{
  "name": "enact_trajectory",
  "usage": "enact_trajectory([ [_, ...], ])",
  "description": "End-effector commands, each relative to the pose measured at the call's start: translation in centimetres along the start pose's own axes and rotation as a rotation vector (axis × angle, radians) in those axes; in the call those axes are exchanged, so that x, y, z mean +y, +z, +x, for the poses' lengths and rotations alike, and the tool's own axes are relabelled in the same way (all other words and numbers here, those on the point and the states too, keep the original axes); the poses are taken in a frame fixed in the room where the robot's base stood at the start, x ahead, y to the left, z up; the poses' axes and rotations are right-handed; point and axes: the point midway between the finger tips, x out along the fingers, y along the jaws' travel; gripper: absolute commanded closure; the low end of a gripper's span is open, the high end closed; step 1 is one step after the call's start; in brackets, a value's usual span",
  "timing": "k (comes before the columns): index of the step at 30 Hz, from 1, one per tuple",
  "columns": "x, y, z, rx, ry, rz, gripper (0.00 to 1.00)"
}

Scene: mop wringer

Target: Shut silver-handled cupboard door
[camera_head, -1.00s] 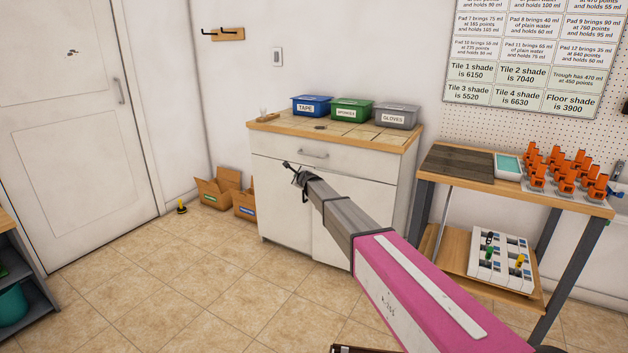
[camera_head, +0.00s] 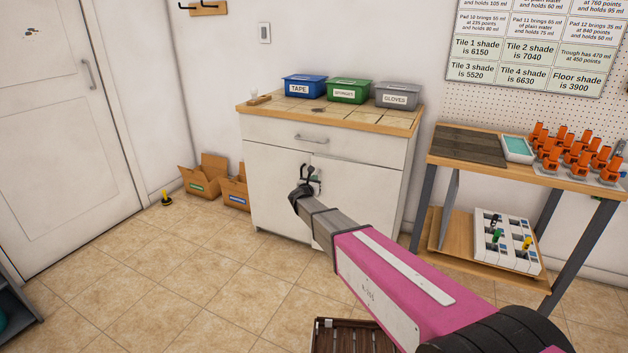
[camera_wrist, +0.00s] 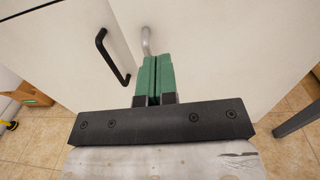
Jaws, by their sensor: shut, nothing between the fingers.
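The white cupboard (camera_head: 275,190) has two lower doors. The silver handle (camera_wrist: 147,40) is on the right door (camera_wrist: 220,50), and a black handle (camera_wrist: 113,57) is on the left door (camera_wrist: 60,60). My gripper (camera_wrist: 155,62) has green fingers pressed together, with nothing between them. Its tips are at the right door, just below and beside the silver handle in the wrist view; I cannot tell whether they touch. In the head view my gripper (camera_head: 315,178) is in front of the doors' meeting line, and my arm hides much of the right door. How far that door stands open is unclear.
Blue (camera_head: 304,86), green (camera_head: 348,90) and grey (camera_head: 397,95) bins stand on the cupboard top. Cardboard boxes (camera_head: 204,178) lie on the floor to its left. A workbench (camera_head: 560,180) stands to the right. Open tiled floor (camera_head: 200,270) lies in front.

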Motion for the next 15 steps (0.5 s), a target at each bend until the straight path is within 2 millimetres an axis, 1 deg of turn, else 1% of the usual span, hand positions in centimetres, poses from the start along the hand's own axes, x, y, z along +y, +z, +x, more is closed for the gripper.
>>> enact_trajectory([
  [1,0.1,-0.1,0.9,0.0,0.0,0.0,1.0],
  [5,0.1,-0.1,3.2,0.0,0.0,-0.001,1.0],
  [15,0.2,-0.1,9.5,-0.001,0.001,-0.003,1.0],
])
